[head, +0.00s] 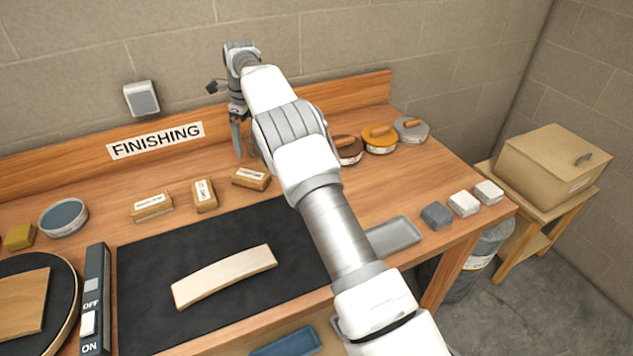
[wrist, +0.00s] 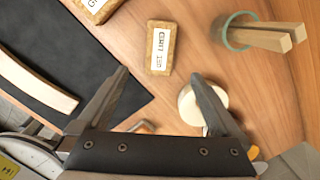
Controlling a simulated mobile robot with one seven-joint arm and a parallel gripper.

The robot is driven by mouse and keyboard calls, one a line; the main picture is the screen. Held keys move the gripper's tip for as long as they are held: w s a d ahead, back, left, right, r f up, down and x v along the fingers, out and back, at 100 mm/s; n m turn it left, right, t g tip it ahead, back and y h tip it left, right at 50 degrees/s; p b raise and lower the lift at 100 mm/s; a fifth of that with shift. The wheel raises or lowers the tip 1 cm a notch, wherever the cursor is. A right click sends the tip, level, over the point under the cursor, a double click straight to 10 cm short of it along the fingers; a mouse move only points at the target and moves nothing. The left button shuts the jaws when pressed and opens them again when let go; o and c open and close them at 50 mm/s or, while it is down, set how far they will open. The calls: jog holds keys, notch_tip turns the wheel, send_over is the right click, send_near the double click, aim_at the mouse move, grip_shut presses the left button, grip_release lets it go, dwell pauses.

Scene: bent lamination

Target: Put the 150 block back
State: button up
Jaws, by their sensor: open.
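Three cork-coloured blocks with white labels stand in the head view behind the black mat: a left block (head: 152,206), a middle block (head: 204,195) and a right block (head: 250,178). Their labels are too small to read there. In the wrist view a labelled block (wrist: 160,47) lies ahead of my gripper (wrist: 160,76); its label starts with "GRIT", but I cannot read the number surely. Part of another block (wrist: 95,8) shows at the top edge. My gripper (head: 238,150) is open and empty, pointing down at the back of the bench.
A curved pale wood piece (head: 224,275) lies on the black mat (head: 150,315). A glass jar (wrist: 238,32) with wooden sticks stands right of the block in the wrist view. Round handled discs (head: 379,140) and a grey tray (head: 393,236) are right of my arm.

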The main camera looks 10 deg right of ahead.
jog(key=s+d+r+n+t, duration=0.1)
jog(key=s+d+r+n, duration=0.4)
jog(key=s+r, duration=0.45)
jog(key=s+d+r+n+t, duration=0.1)
jog(key=s+d+r+n, duration=0.5)
jog(key=r, duration=0.6)
jog(key=s+d+r+n+t, duration=0.1)
jog(key=s+n, duration=0.5)
jog(key=s, duration=1)
jog(key=s+f+n, duration=0.3)
jog(key=s, duration=0.4)
jog(key=s+d+f+n+t, duration=0.1)
jog(key=s+f+n, duration=0.3)
jog(key=s, duration=0.3)
jog(key=shift+s+d+n+t+h, duration=0.2)
jog(key=shift+d+n+t+h, duration=0.1)
jog(key=shift+h, duration=0.1)
